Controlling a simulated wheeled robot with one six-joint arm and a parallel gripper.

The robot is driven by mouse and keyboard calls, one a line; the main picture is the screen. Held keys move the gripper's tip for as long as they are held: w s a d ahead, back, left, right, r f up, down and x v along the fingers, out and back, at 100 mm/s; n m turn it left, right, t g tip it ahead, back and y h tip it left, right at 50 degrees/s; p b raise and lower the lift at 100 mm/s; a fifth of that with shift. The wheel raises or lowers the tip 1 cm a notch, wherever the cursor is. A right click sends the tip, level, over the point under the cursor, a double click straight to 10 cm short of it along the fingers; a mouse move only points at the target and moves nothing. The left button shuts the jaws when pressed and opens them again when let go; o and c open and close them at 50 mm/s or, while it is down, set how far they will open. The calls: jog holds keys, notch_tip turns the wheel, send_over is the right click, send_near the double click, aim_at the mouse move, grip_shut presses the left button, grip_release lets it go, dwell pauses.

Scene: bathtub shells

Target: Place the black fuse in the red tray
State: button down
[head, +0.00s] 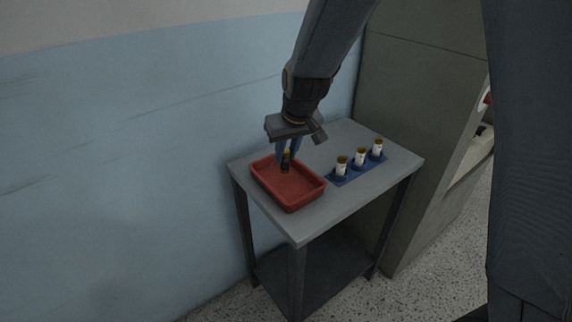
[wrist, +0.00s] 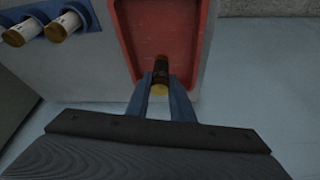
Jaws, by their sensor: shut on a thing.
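The black fuse (head: 286,163) has a dark body and a brass-coloured end cap. In the wrist view the fuse (wrist: 161,72) is held between the blue fingers of my gripper (wrist: 161,88). In the head view my gripper (head: 287,152) points down over the red tray (head: 309,202), near its back edge. The red tray (wrist: 205,30) also shows beyond the fingers in the wrist view, and its inside looks empty. The fuse's lower end overlaps the tray's inside in the head view; I cannot tell whether it touches the floor.
The tray stands on the left part of a grey table (head: 330,215). To its right, a blue rack (head: 345,180) holds several white fuses (head: 360,157) with brass caps. A blue wall (head: 120,170) is behind at left, and a grey cabinet (head: 420,90) is at right.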

aim_at(287, 161)
jog(key=shift+d+f, duration=0.1)
jog(key=shift+f, duration=1.9)
jog(key=shift+f, duration=0.2)
jog(key=c, duration=1.6)
grip_release()
jog(key=shift+o, duration=0.2)
jog(key=shift+r, duration=0.1)
